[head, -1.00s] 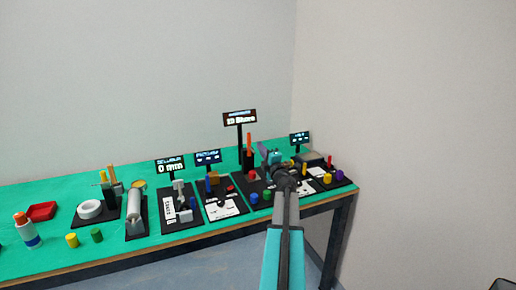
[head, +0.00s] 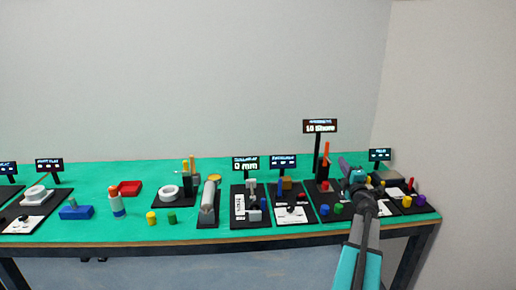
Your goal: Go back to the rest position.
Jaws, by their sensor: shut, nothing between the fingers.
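My gripper (head: 345,166) is at the end of my outstretched arm, over the right part of the green table (head: 110,238). It is small in the picture and points up and to the left, away from me. It is shut, and nothing shows in it. It is close to the station with the tall sign (head: 320,126) and a red upright piece (head: 326,150). My arm hides part of the stations behind it. I cannot tell how high the gripper is above the table.
Black station boards with small signs line the table. A blue cylinder (head: 325,209) and a green cylinder (head: 338,208) stand left of my arm, a purple one (head: 421,200) to its right. A red tray (head: 129,188) lies at left. A wall closes the right side.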

